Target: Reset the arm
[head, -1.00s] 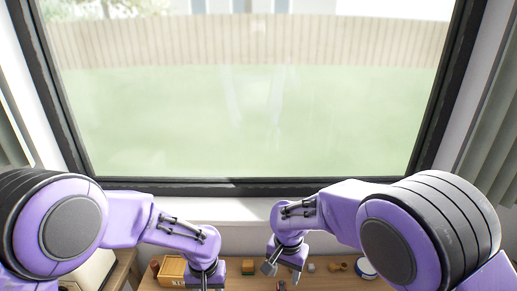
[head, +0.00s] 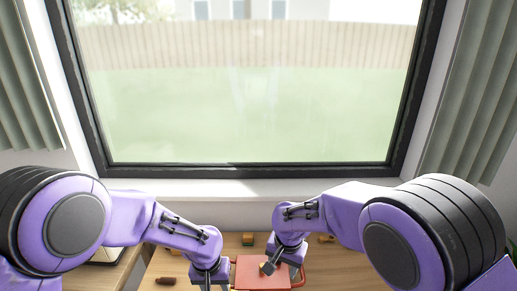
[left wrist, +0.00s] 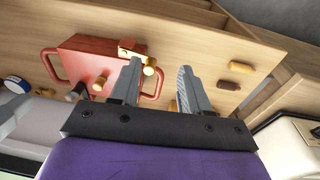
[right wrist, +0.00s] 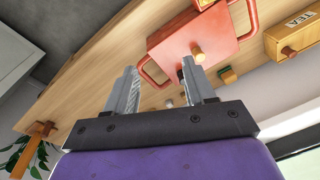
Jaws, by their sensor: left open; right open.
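My left gripper (head: 210,285) is at the bottom edge of the head view, mostly cut off. In the left wrist view (left wrist: 158,70) its two grey fingers are spread with nothing held between them.
The red tray with handles (left wrist: 88,42) carries small wooden pieces. Brown pieces (left wrist: 240,67) lie on the wooden table (head: 225,243). A yellow box marked TEA (right wrist: 295,38) and a plant (right wrist: 36,155) stand near it. A window (head: 250,165) is beyond the table.

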